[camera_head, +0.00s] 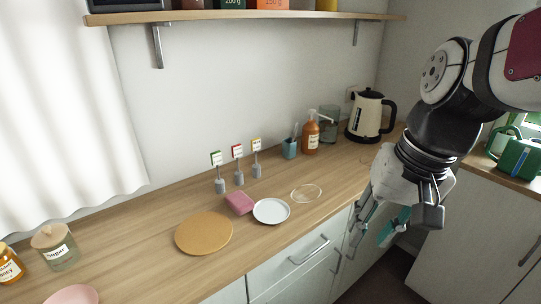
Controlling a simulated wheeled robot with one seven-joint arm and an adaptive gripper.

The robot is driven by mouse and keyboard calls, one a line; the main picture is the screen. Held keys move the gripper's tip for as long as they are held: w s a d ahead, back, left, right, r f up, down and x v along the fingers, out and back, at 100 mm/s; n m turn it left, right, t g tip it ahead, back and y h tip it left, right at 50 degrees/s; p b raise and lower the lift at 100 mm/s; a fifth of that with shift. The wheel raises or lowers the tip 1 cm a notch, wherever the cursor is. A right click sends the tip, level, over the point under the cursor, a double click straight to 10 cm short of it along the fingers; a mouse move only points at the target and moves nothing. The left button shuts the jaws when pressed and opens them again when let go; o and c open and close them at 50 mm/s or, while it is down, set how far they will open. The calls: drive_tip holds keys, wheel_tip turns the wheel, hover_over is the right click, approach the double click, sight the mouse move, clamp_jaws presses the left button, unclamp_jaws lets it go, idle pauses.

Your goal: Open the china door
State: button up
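White cabinet fronts run below the wooden counter. A drawer front (290,262) has a horizontal handle (308,250). Below it a door shows an upright handle (337,262), and another upright handle (353,243) is close to its right, near my gripper. I can read no china label on any door, so I cannot tell which is the china door. The fronts I can see look shut. My gripper (377,228) points down in front of the cabinets at the right, fingers apart, with nothing visible between them. It hides part of the fronts behind it.
The counter (150,235) holds a round board (204,233), a white plate (271,211), a pink sponge (239,203), small label stands (238,178), a soap bottle (310,137) and a kettle (369,115). Another cabinet (480,235) stands at right. Dark floor shows between.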

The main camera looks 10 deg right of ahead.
drive_tip(key=w+d+f+m+y+b, duration=0.35)
drive_tip(key=w+f, duration=0.25)
drive_tip(key=f, duration=0.3)
drive_tip(key=w+d+f+m+y+b, duration=0.25)
drive_tip(key=w+f+m+b, duration=0.2)
drive_tip(key=f, duration=0.45)
drive_tip(key=w+d+f+m+y+b, duration=0.35)
drive_tip(key=w+f+b, duration=0.2)
drive_tip(key=f, duration=0.35)
drive_tip(key=w+d+f+m+t+b, duration=0.2)
drive_tip(key=d+f+m+t+b, duration=0.5)
drive_tip(key=f, duration=0.6)
drive_tip(key=w+d+f+m+t+b, duration=0.2)
drive_tip(key=d+f+m+t+b, duration=0.25)
drive_tip(key=d+f, duration=0.7)
drive_tip(key=b+x, duration=0.1)
drive_tip(key=x, duration=0.6)
drive_tip(key=s+a+f+b+x, duration=0.1)
drive_tip(key=x, duration=0.7)
drive_tip(key=shift+a+f+m+y+b, duration=0.3)
drive_tip(key=shift+a+m+y, duration=0.1)
drive_tip(key=shift+a, duration=0.1)
drive_tip(key=shift+c, duration=0.3)
clamp_jaws()
